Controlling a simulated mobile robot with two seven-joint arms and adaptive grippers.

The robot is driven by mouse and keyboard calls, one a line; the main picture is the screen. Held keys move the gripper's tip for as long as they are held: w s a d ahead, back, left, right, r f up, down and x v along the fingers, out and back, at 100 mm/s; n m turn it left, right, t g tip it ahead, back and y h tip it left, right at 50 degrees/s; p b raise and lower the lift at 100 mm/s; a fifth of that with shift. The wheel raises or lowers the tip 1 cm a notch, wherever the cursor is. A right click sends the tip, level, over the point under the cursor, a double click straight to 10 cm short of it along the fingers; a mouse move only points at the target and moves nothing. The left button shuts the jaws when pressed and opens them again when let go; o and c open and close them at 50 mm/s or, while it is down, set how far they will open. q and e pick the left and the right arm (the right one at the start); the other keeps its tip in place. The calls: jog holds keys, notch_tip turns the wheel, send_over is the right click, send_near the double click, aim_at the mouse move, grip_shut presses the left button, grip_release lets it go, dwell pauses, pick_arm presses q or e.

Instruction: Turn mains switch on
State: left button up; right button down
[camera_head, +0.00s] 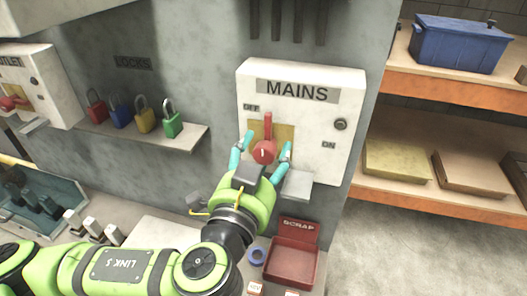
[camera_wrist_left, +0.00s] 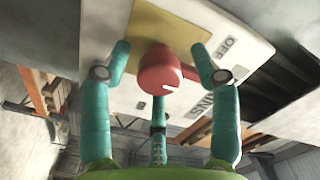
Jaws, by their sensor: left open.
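The white MAINS box (camera_head: 315,117) is on the grey wall, with OFF marked at upper left and ON at lower right. Its red switch (camera_head: 266,149) has a round hub and a handle pointing up, on a yellow plate. My left gripper (camera_head: 262,148) is open, its teal fingers on either side of the hub. In the left wrist view the red switch (camera_wrist_left: 160,72) sits between the spread fingers (camera_wrist_left: 165,62); I cannot tell whether they touch it. My right gripper is not in view.
Left of the box, a shelf (camera_head: 190,137) holds several coloured padlocks. A second white box (camera_head: 45,85) with a red switch is at the far left. A red SCRAP bin (camera_head: 292,262) stands below. Orange shelving (camera_head: 440,90) is at the right.

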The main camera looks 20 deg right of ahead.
pick_arm(q)
jog(key=c, duration=1.2)
jog(key=shift+o, duration=0.2)
